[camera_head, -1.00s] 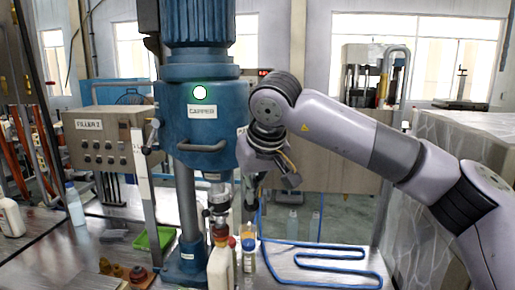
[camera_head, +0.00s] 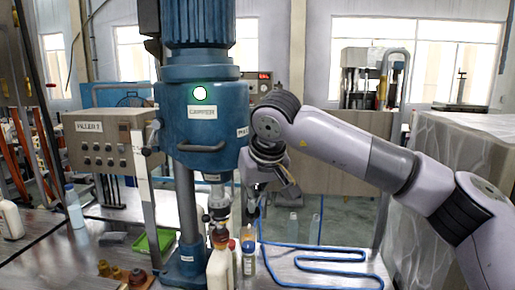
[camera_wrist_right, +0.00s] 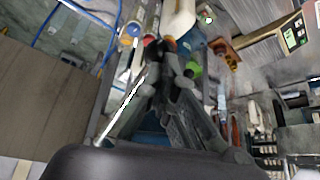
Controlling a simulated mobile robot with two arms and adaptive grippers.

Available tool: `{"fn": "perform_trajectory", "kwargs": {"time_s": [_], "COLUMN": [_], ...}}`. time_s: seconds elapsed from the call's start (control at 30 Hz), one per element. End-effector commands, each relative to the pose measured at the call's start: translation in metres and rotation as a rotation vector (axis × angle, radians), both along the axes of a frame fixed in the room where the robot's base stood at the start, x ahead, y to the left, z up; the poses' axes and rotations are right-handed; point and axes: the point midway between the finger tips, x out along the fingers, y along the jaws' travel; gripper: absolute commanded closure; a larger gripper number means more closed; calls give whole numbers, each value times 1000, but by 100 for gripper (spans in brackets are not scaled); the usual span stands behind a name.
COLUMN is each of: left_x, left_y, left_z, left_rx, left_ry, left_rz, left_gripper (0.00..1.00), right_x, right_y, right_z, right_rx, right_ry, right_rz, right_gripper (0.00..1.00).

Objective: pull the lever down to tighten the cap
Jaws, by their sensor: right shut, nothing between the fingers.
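The blue capper (camera_head: 200,128) stands left of centre in the head view, a curved handle (camera_head: 203,148) across its front. Its spindle head (camera_head: 218,196) hangs below, over a white bottle (camera_head: 220,266) with a red-brown cap (camera_head: 220,239). The head is at or just above the cap; I cannot tell if they touch. My right gripper (camera_head: 250,207) is shut and empty, pointing down at the capper's right side. In the wrist view its fingers (camera_wrist_right: 178,68) are together. A thin bright rod (camera_wrist_right: 120,107), possibly the lever, lies beside them. Whether it touches is unclear.
A small bottle with a yellow-blue cap (camera_head: 249,262) stands right of the white bottle. A blue hose (camera_head: 330,256) loops on the table. A green tray (camera_head: 153,242) lies left of the capper's column. A grey control box (camera_head: 100,143) stands further left.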

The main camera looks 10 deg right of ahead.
Motion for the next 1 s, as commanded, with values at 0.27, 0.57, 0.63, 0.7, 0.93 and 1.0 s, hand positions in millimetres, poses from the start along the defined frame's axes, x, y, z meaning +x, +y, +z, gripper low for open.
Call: {"fn": "perform_trajectory", "kwargs": {"time_s": [0.27, 0.57, 0.63, 0.7, 0.93, 1.0], "left_x": [0, 0, 0, 0, 0, 0], "left_y": [0, 0, 0, 0, 0, 0], "left_z": [-2, -2, -1, -1, -1, -1], "left_rx": [0, 0, 0, 0, 0, 0], "left_ry": [0, 0, 0, 0, 0, 0], "left_rz": [0, 0, 0, 0, 0, 0], "left_gripper": [60, 60, 60, 60, 60, 60], "right_x": [11, 12, 14, 17, 21, 21], "right_y": [-6, -6, -7, -8, -10, -10], "right_z": [-16, -17, -19, -22, -27, -27], "right_rx": [-2, -2, -2, -2, -2, -2], "right_ry": [2, 2, 3, 3, 1, 1], "right_rz": [-5, -5, -5, -5, -5, -5], "right_gripper": [100, 100, 100, 100, 100, 100]}}
